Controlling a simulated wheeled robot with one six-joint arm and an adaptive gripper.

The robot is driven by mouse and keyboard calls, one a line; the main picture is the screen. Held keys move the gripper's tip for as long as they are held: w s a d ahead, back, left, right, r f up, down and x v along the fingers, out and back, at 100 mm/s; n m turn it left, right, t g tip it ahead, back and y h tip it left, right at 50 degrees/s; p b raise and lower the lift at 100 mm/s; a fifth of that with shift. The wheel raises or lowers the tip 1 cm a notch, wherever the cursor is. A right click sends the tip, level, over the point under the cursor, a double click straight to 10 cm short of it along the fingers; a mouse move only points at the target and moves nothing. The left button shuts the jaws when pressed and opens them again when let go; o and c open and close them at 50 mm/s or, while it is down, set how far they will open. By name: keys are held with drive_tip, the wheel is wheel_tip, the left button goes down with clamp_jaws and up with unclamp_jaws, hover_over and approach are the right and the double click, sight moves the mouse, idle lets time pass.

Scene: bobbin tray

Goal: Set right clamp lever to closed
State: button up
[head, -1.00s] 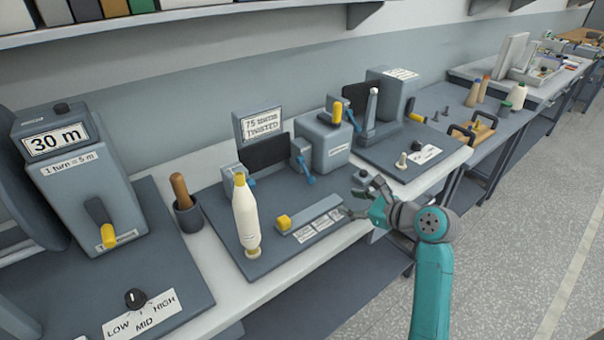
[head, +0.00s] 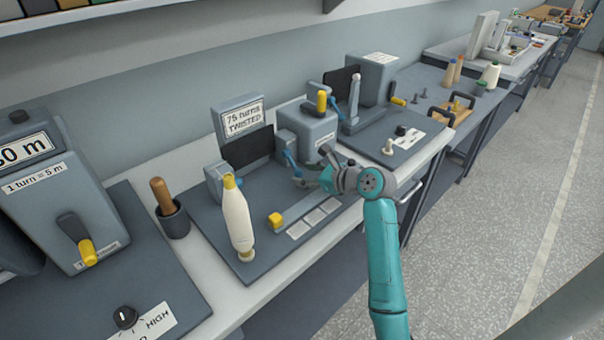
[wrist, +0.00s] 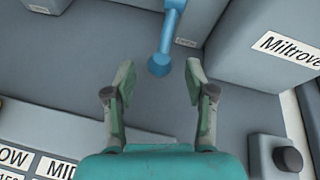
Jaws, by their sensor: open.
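The right clamp (head: 286,140) is a grey block on the twisting station, with a blue lever (head: 291,160) on it. In the wrist view the blue lever (wrist: 170,32) comes down from the top edge and ends in a round knob (wrist: 159,66). My gripper (head: 312,169) is open, close to the lever in the head view. In the wrist view my gripper (wrist: 160,76) has its fingers spread, with the knob between or just beyond the fingertips. I cannot tell whether they touch. The lever is partly hidden in the head view.
A yellow slider knob (head: 275,220) sits on a grey rail. A grey box (head: 307,127) with a yellow handle stands behind the gripper. A round dark knob (wrist: 289,159) is low right in the wrist view.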

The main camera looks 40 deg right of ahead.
drive_tip(key=shift+x, duration=0.9)
clamp_jaws()
